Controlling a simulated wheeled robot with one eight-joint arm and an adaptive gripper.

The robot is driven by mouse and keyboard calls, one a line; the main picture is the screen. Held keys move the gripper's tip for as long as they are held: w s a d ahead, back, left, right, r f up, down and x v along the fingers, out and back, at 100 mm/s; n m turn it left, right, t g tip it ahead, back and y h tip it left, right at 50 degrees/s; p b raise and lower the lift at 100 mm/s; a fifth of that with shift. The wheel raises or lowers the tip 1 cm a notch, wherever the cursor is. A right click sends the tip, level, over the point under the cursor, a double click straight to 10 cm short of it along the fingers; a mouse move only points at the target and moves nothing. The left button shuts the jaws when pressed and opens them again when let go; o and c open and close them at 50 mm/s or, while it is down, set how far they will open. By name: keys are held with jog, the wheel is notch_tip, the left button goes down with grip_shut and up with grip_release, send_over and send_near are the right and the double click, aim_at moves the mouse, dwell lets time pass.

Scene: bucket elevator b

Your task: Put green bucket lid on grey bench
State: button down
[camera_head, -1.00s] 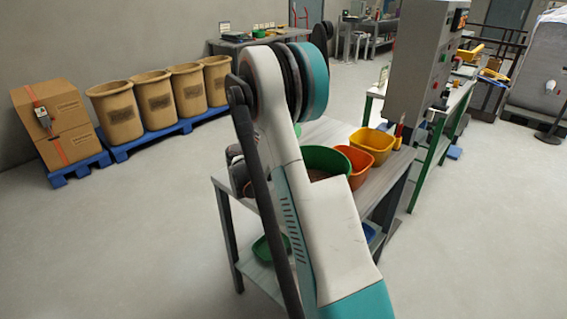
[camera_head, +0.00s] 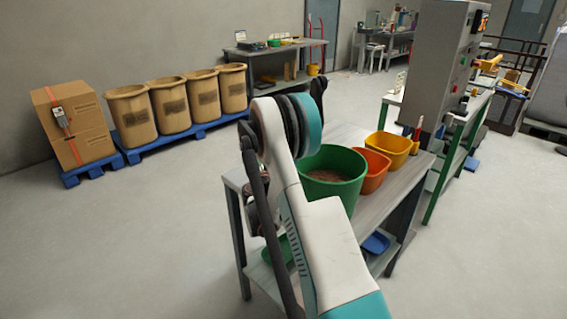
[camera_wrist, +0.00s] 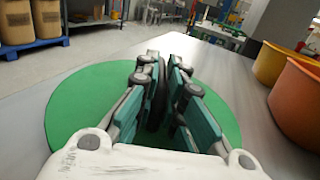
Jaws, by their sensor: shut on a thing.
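The green bucket lid (camera_wrist: 72,112) is a flat round disc under my gripper in the wrist view. My gripper (camera_wrist: 160,75) is shut on it near its middle; the fingers hide the exact grip point. The lid is level over the top of the grey bench (camera_wrist: 225,78); I cannot tell whether it touches. In the head view the bench (camera_head: 376,208) stands behind my arm, which hides the lid and most of the gripper. The open green bucket (camera_head: 346,188), with brown contents, stands on the bench.
An orange bucket (camera_head: 375,172) and a yellow bucket (camera_head: 391,148) stand beside the green one. Blue (camera_head: 376,243) and green items lie on the lower shelf. A grey control cabinet (camera_head: 440,65) stands behind. Open floor (camera_head: 120,245) lies to the left.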

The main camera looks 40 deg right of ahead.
jog(key=shift+f, duration=0.1)
jog(key=c, duration=1.7)
grip_release()
jog(key=p+v, duration=0.2)
jog(key=v, duration=0.9)
jog(key=shift+s+a, duration=0.3)
jog(key=shift+a, duration=0.15)
